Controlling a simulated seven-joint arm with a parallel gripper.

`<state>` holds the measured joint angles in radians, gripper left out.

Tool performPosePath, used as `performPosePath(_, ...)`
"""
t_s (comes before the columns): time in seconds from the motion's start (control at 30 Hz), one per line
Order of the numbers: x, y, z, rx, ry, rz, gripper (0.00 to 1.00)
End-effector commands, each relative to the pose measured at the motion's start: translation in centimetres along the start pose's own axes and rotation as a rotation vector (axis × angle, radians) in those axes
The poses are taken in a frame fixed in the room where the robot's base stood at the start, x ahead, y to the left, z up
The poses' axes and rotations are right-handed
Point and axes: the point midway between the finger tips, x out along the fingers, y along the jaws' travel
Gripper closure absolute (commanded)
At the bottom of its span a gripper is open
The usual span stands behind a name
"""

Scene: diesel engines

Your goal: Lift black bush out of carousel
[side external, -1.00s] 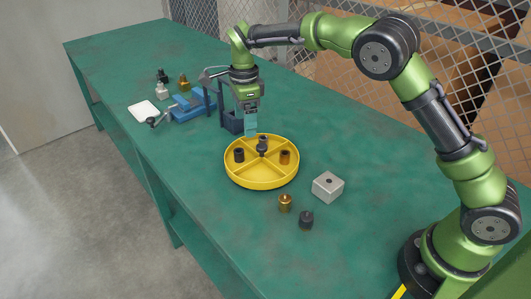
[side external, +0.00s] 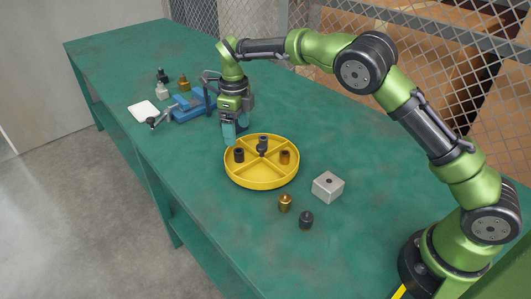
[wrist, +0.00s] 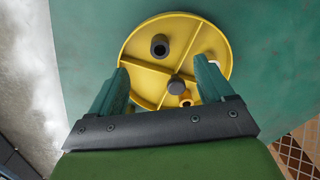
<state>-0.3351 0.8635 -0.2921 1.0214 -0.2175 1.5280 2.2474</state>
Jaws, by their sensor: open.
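The yellow round carousel (side external: 262,180) stands on the bench and is split into compartments by ribs. The black bush (side external: 239,155) stands upright in its left compartment. In the wrist view, the black bush (wrist: 159,45) shows its open bore, slightly beyond and between my fingers. My gripper (side external: 229,141) is open and empty, above the carousel's far-left rim, close to the black bush but apart from it. In the wrist view, both fingers of my gripper (wrist: 161,65) reach over the carousel (wrist: 146,79).
A copper bush (side external: 285,157) and a dark grey part (side external: 262,140) occupy other compartments, around a dark central knob (side external: 261,151). A metal block (side external: 328,187), a brass part (side external: 285,203) and a dark part (side external: 306,220) stand nearby. A blue vise (side external: 190,107) lies behind my gripper.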

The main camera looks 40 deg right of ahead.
Motion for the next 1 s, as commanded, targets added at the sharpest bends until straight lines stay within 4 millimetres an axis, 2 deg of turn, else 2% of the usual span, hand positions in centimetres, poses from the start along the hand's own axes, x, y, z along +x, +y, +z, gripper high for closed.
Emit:
performPosePath(0.5, 5.0, 0.0, -0.1, 0.0, 0.002, 0.002, 0.19)
performPosePath(0.7, 6.0, 0.0, -0.1, 0.001, 0.002, 0.001, 0.19)
performPosePath(1.0, 6.2, 0.0, 0.0, 0.0, 0.0, 0.001, 0.19)
